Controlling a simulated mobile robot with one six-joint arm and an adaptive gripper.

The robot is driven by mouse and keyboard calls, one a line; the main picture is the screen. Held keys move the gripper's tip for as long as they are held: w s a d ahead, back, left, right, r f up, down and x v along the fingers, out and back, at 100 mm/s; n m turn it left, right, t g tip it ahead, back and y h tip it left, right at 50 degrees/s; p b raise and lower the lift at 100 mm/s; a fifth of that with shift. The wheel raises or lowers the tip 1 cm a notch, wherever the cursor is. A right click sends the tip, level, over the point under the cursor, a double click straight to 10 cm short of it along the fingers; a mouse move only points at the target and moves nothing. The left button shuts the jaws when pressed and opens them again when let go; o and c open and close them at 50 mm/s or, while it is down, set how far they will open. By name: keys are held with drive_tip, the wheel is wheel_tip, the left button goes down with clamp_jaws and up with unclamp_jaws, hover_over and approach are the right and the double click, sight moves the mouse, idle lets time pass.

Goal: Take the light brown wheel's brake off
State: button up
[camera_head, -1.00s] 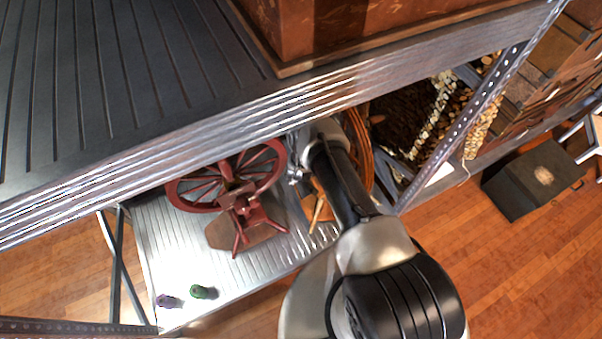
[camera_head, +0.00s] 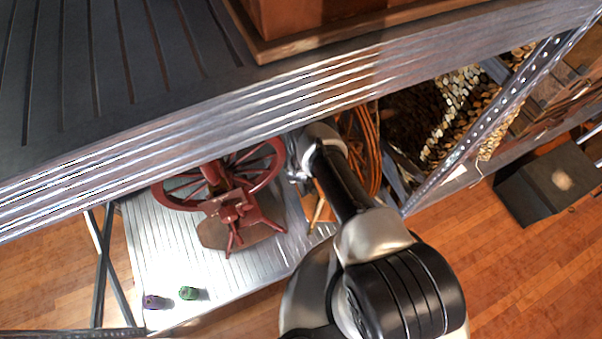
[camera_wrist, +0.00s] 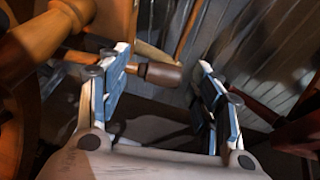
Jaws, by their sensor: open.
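The light brown wheel (camera_head: 366,150) stands on the lower shelf, partly hidden behind my arm in the head view. In the wrist view, light brown turned wood (camera_wrist: 45,38) fills the upper left. My gripper (camera_wrist: 164,92) is open, with its two blue-padded fingers apart. A dark brown, rounded wooden knob on a lighter stem (camera_wrist: 160,74) shows between the fingers, closer to the left one. I cannot tell whether it touches that finger or whether it is the brake. In the head view the fingertips are mostly hidden under the upper shelf.
A dark red spinning wheel (camera_head: 228,190) stands just left of my gripper. The metal upper shelf (camera_head: 200,140) overhangs both wheels. A green spool (camera_head: 188,293) and a purple spool (camera_head: 152,302) lie at the lower shelf's front left. A perforated post (camera_head: 490,110) stands to the right.

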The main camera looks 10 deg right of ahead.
drive_tip(key=shift+c, duration=0.5)
clamp_jaws()
